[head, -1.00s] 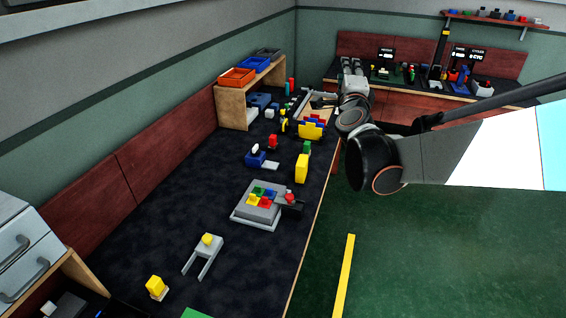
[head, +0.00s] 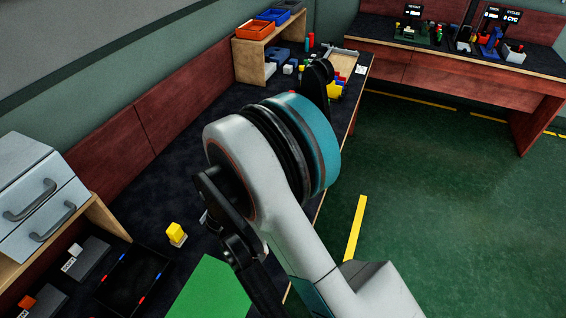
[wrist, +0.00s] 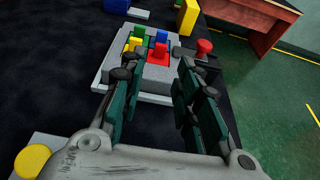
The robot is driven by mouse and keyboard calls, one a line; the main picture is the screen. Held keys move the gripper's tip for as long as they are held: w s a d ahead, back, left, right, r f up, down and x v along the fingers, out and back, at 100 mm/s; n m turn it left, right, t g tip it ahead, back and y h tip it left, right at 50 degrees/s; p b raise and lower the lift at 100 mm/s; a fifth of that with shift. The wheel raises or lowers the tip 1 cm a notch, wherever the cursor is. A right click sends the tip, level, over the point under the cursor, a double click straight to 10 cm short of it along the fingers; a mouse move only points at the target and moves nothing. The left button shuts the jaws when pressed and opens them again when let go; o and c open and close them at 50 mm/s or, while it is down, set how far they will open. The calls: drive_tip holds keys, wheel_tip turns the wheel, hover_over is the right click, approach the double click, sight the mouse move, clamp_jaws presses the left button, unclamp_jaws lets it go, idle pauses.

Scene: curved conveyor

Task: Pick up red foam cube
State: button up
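A red cube-like piece (wrist: 158,54) sits on a grey block (wrist: 178,82) with green, blue and yellow pieces beside it, in the wrist view. It is at the near right of that group; I cannot tell from its look whether it is foam. My gripper (wrist: 160,76) is open and empty, its two dark green-padded fingers spread on either side of the grey block's near part. The red piece lies beyond the fingertips, between them in the picture. In the head view my arm hides the grey block and its pieces.
A red round knob (wrist: 204,46) on a black base stands right of the block, near the right finger. A yellow block (wrist: 187,16) stands behind. A yellow round piece (wrist: 33,160) is at lower left. An orange-red cube (head: 27,302) lies at the head view's lower left.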

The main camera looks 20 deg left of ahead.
drive_tip(key=b+x, duration=0.1)
drive_tip(key=x, duration=0.6)
drive_tip(key=shift+w+f+b, duration=0.15)
drive_tip(key=shift+w+b, duration=0.1)
drive_tip(key=shift+b, duration=0.05)
drive_tip(key=b+x, duration=0.1)
drive_tip(key=x, duration=0.1)
drive_tip(key=f+b+x, duration=0.1)
drive_tip(key=x, duration=0.2)
drive_tip(key=shift+s+d, duration=0.1)
drive_tip(key=shift+d, duration=0.15)
drive_tip(key=shift+r, duration=0.15)
drive_tip(key=shift+c, duration=0.2)
drive_tip(key=c, duration=0.5)
